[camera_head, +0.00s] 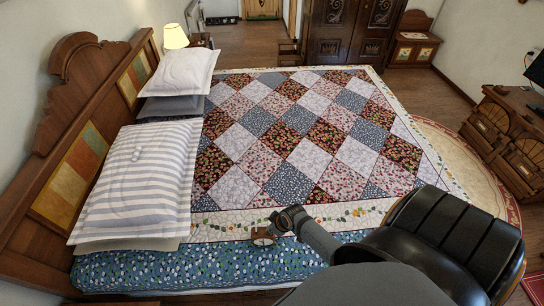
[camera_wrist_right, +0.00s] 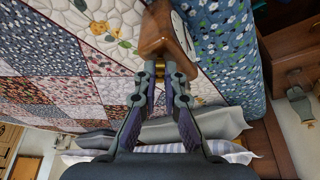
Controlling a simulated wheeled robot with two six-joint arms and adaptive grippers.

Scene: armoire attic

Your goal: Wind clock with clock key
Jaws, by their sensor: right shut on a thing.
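The wooden clock (camera_head: 262,238) is on the near edge of the bed, left of my right gripper (camera_head: 277,221). In the right wrist view the clock (camera_wrist_right: 158,36) is a brown wooden body with a pale face partly showing at its right side. My right gripper (camera_wrist_right: 161,84) is shut on a small brass piece, the clock key (camera_wrist_right: 160,68), between its fingertips. The key meets the clock's side nearest the gripper; I cannot tell whether it sits in a hole. My left gripper is not in view.
The bed's patchwork quilt (camera_head: 300,140) spreads beyond the clock. Striped pillows (camera_head: 140,170) and a carved headboard (camera_head: 85,130) are at left. A lit lamp (camera_head: 175,37) stands behind. A wooden cabinet (camera_head: 505,140) is at right, with floor between it and the bed.

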